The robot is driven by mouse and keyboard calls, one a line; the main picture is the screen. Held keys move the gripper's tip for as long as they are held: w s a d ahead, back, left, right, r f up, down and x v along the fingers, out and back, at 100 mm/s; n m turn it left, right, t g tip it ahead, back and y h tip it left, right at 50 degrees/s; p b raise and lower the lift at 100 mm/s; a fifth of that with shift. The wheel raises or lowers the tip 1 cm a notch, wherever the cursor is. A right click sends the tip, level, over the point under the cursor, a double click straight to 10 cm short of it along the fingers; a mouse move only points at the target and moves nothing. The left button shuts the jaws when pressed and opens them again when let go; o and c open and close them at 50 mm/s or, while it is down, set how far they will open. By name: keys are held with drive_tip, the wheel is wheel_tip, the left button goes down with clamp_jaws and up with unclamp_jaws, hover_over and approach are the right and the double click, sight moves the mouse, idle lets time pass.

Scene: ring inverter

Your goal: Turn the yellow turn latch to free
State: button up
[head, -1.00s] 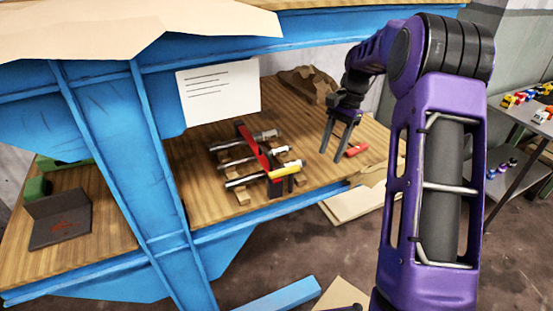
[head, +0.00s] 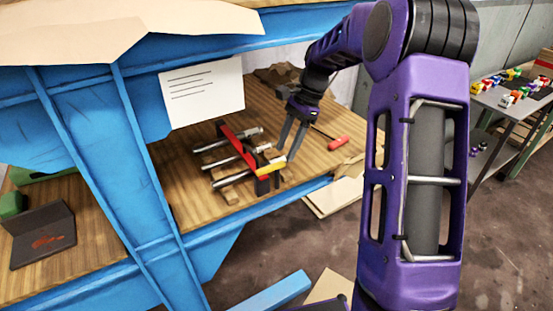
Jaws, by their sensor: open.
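The yellow turn latch (head: 270,168) is a short yellow bar near the front end of a red bar (head: 236,139). The red bar lies across several metal rods (head: 220,162) on wooden rests on the wooden shelf. My gripper (head: 287,155) is open, its two dark fingers pointing down, with the tips beside the right end of the latch. I cannot tell whether a finger touches the latch. Nothing shows between the fingers.
A red-handled tool (head: 339,142) lies on the shelf (head: 312,165) to the right of my gripper. Blue beams (head: 138,150) stand to the left. A brown crumpled thing (head: 278,74) lies at the back.

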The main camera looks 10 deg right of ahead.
sight(273, 165)
drive_tip(key=a+f, duration=0.1)
drive_tip(key=s+a+f, duration=0.1)
drive_tip(key=shift+a, duration=0.4)
drive_tip(key=shift+a+f, duration=0.2)
drive_tip(key=shift+f, duration=0.15)
clamp_jaws()
